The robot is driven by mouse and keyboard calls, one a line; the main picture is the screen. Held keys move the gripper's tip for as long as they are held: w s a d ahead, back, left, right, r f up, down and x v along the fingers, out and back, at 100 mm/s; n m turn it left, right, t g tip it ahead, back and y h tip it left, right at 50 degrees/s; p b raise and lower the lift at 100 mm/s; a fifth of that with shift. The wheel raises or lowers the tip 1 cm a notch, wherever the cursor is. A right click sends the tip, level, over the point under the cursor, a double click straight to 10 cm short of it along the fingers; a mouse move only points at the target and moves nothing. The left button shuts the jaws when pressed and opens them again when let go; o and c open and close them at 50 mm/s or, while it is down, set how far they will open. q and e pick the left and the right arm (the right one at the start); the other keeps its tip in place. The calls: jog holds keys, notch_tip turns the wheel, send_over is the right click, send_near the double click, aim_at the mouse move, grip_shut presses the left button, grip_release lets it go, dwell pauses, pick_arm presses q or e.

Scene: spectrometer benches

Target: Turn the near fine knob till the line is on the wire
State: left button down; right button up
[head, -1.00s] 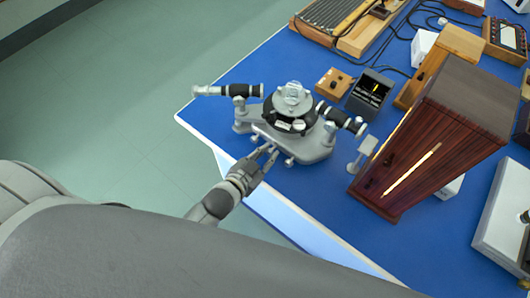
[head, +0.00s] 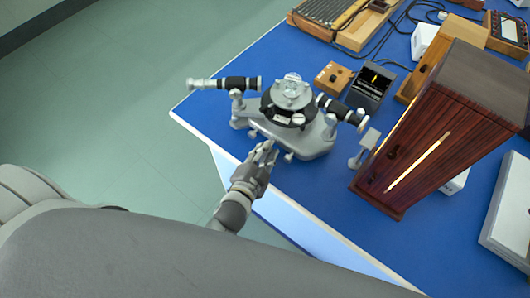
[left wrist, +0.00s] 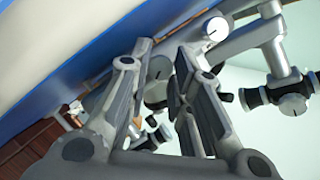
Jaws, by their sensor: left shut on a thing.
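The spectrometer (head: 308,143), a grey-based instrument with a round dark table and two black tubes, stands near the blue bench's corner. My left gripper (head: 266,149) is at its near edge, shut on a small knob taken to be the near fine knob. In the left wrist view a pale round knob (left wrist: 158,88) shows between the fingers (left wrist: 160,70); its contact with them is partly hidden. A small dark display (head: 369,90) behind the spectrometer shows a short yellow line (head: 375,79). I cannot make out the wire. My right gripper is not in view.
A tall dark red wooden box (head: 430,130) with a bright slit stands right of the spectrometer. A small wooden box (head: 333,76) with knobs sits beside the display. Cables run at the back. The bench edge is close to my left arm, with open floor (head: 100,110) to the left.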

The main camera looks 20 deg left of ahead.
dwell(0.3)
pick_arm(q)
jog(key=c, duration=1.3)
grip_release()
jog(key=shift+s, duration=0.1)
jog(key=shift+s, duration=0.65)
jog(key=v, duration=0.6)
jog(key=shift+s+r, duration=0.2)
jog(key=shift+r, duration=0.15)
